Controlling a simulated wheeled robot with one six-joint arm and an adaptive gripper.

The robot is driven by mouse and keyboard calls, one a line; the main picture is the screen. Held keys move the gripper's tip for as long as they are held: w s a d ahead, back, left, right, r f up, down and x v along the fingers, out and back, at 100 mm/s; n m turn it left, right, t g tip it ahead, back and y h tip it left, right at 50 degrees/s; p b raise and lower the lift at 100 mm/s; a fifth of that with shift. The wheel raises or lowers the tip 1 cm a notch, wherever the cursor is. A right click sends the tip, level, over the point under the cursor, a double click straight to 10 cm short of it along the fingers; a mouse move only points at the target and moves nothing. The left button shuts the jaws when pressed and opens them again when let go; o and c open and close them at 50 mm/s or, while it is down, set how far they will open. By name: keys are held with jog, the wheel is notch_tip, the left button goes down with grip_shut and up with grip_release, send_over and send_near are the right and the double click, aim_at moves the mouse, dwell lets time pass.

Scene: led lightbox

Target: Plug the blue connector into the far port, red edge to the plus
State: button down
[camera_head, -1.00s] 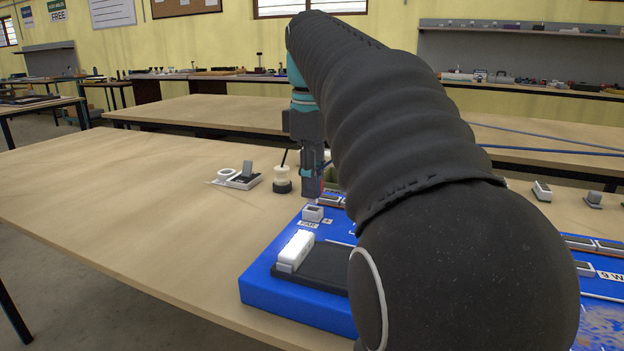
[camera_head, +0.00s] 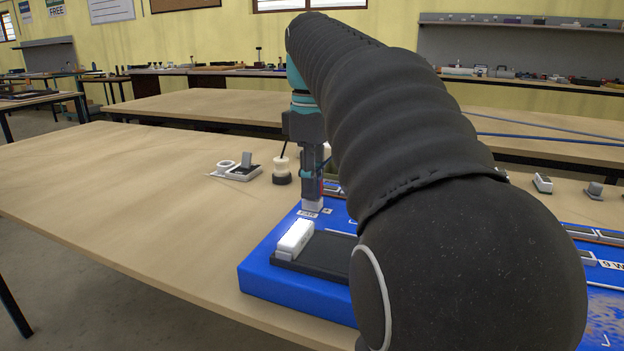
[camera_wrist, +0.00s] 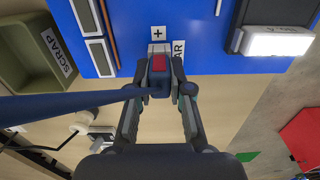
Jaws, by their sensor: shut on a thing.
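My gripper (camera_head: 312,188) points down over the far port (camera_head: 313,205), a small white housing on the blue board (camera_head: 262,262). In the wrist view my gripper (camera_wrist: 162,62) is shut on the blue connector (camera_wrist: 158,78), whose red edge (camera_wrist: 158,63) faces the plus label (camera_wrist: 158,32). The connector meets the port in the picture; how deep it sits is hidden by the fingers. The FAR label (camera_wrist: 179,50) is partly covered by a finger. A dark blue cable (camera_wrist: 60,105) runs off to the left.
A green SCRAP tray (camera_wrist: 38,55) lies left in the wrist view. The table's left is clear.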

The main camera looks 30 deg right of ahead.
jog(key=shift+f, duration=0.1)
jog(key=c, duration=1)
grip_release()
notch_tip(320, 180, up, 3)
jog(key=p, duration=0.3)
jog(key=shift+r, duration=2.5)
